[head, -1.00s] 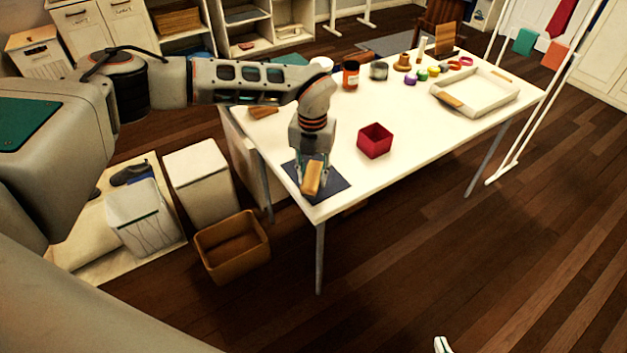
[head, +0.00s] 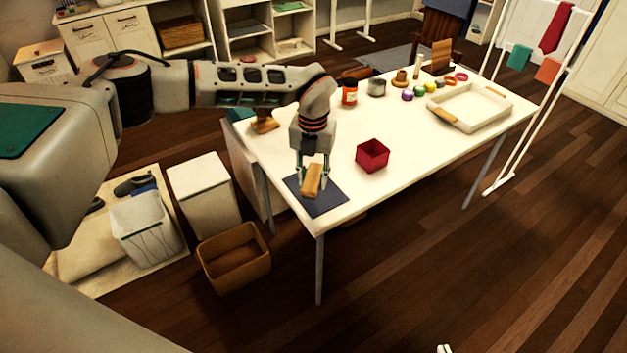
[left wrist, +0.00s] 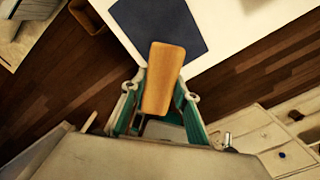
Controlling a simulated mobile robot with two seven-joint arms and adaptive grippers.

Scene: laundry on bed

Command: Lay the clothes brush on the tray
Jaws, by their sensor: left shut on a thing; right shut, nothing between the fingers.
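My left gripper (head: 312,172) is shut on the clothes brush (head: 312,182), a light wooden block. It is held over the dark blue mat (head: 322,204) at the table's near-left corner and looks raised above it. In the left wrist view, the brush (left wrist: 162,78) sits between the green-edged fingers, with the mat (left wrist: 160,25) behind it. The white tray (head: 482,119) with wooden handles lies at the table's far right, well away from the brush. Only a pale tip of my right gripper (head: 443,349) shows at the bottom edge, shut and empty.
A red open box (head: 372,156) stands on the table (head: 340,125) between the brush and the tray. Jars and several small coloured items lie along the back. Another wooden item (head: 265,124) lies behind my left arm. A drying rack (head: 520,130) stands beyond the right end.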

